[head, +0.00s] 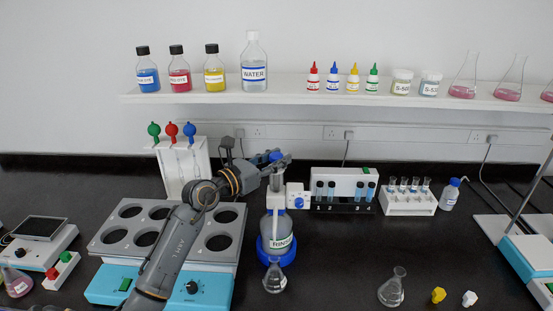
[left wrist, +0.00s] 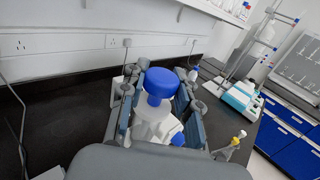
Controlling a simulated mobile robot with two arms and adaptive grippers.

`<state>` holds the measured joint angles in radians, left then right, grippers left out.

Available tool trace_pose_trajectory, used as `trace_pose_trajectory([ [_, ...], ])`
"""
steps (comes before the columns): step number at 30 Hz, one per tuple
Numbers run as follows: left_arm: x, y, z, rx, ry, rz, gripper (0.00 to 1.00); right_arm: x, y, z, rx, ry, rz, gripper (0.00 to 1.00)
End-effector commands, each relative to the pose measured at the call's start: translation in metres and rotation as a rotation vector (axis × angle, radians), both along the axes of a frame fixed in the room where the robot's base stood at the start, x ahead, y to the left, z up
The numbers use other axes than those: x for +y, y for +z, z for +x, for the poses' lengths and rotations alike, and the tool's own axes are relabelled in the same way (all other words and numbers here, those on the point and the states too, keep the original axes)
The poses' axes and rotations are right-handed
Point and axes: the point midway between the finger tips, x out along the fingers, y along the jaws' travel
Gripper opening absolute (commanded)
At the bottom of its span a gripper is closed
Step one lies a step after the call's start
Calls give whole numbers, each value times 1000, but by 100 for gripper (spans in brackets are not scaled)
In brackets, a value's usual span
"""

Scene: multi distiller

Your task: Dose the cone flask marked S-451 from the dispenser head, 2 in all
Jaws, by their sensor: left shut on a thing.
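The dispenser head (head: 298,195) is white with a blue knob on top and sits on a bottle marked RINSE (head: 279,240) with a blue base. My left gripper (head: 277,162) is shut on its top; in the left wrist view the blue knob (left wrist: 160,84) stands between the two fingers. A clear cone flask (head: 275,279) stands upright just in front of the bottle. A second clear cone flask (head: 391,289) stands apart at the right. I cannot read S-451 on either. My right gripper is not in view.
A grey plate with round openings (head: 118,229) on a blue heater lies left of the bottle, partly behind my arm. Vial racks (head: 408,201) stand behind at the right. A shelf (head: 320,92) holds bottles and flasks. Yellow (head: 438,295) and white (head: 469,298) small pieces lie front right.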

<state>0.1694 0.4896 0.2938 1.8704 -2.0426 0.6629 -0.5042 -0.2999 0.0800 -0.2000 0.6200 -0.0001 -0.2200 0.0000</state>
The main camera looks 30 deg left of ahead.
Motion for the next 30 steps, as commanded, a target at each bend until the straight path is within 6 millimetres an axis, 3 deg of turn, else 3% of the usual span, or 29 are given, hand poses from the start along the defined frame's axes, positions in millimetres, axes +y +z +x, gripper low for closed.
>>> trace_pose_trajectory([
  [9,0,41,0,0,0,2,0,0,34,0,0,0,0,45],
  [19,0,40,0,0,0,1,0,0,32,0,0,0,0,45],
  [20,0,40,0,0,0,1,36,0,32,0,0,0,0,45],
  [23,0,40,0,0,0,1,55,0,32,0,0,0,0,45],
  [30,0,39,0,0,0,0,55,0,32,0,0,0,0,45],
])
